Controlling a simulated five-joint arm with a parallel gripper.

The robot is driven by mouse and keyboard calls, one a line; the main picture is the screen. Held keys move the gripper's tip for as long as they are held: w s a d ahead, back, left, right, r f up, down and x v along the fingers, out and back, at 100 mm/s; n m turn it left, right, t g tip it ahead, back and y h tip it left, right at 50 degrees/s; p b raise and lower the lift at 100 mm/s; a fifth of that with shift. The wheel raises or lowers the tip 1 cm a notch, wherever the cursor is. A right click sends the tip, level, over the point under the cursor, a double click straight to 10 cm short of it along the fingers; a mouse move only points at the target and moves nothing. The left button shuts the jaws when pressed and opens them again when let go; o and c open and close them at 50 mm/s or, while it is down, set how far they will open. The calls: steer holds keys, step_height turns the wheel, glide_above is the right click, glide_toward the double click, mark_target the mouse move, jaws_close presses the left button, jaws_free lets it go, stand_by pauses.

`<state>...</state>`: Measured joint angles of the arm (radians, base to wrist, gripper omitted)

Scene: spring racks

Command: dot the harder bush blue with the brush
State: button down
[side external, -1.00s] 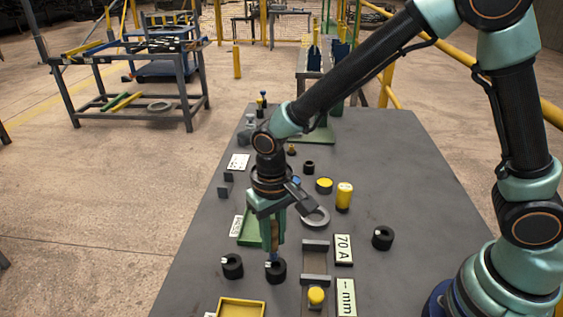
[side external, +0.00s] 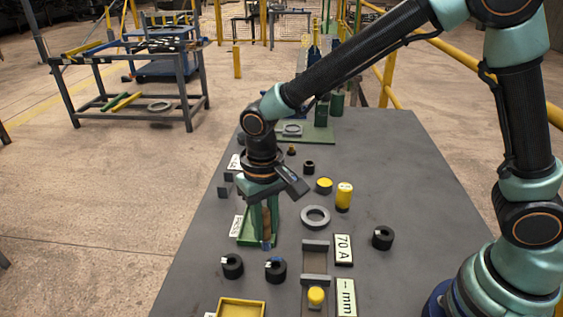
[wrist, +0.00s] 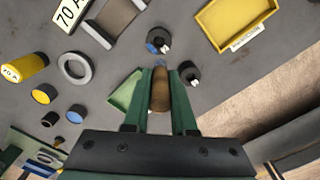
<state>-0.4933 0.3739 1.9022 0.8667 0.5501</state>
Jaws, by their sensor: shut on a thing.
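My gripper (side external: 266,218) is shut on the brush (wrist: 160,92), which has a brown handle and a blue tip pointing down. It holds the brush upright over the front part of the green tray (side external: 241,240). Two black bushes with white marks stand in front of it. The right one (side external: 275,271) shows blue on its top, also seen on that bush in the wrist view (wrist: 157,46). The left one (side external: 232,267) shows only white. A third black bush (side external: 382,239) stands far right, also with a white mark. The brush tip is apart from all bushes.
A press-like fixture (side external: 315,265) with a yellow knob stands beside the "70 A" card (side external: 343,249) and a "mm" card (side external: 346,297). A yellow tray (side external: 241,305) is at the front. A grey ring (side external: 316,217) and yellow cylinder (side external: 344,196) stand behind.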

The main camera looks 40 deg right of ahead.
mark_target(264, 209)
steer(key=shift+r, duration=2.55)
